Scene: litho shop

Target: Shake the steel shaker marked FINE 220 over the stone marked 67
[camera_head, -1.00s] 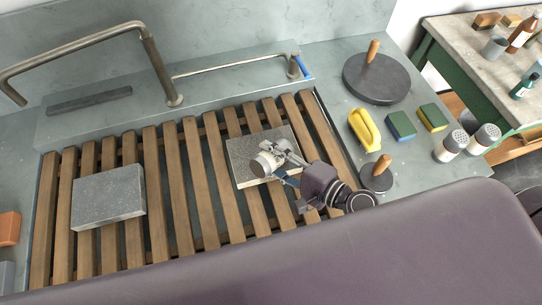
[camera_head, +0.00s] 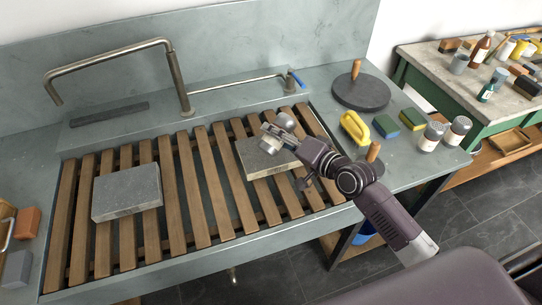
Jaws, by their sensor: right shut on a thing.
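My right gripper (camera_head: 279,136) is shut on a steel shaker (camera_head: 286,121), held tilted above the right-hand stone slab. Its marking is not readable from here. That stone (camera_head: 256,167) is grey with a pale front edge and lies on the wooden slats, partly hidden by the gripper and forearm. A second grey stone (camera_head: 126,190) lies flat on the slats at the left. No number is readable on either stone. Two more steel shakers, one at the left (camera_head: 431,136) and one at the right (camera_head: 458,130), stand upright on the right counter. My left gripper is not in view.
The slatted rack (camera_head: 186,190) fills the sink, with a bent tap (camera_head: 177,80) behind it. On the right counter are a round black disc with a wooden handle (camera_head: 361,92), a yellow brush-like tool (camera_head: 355,127) and sponges (camera_head: 386,127). A cluttered bench (camera_head: 427,61) stands beyond.

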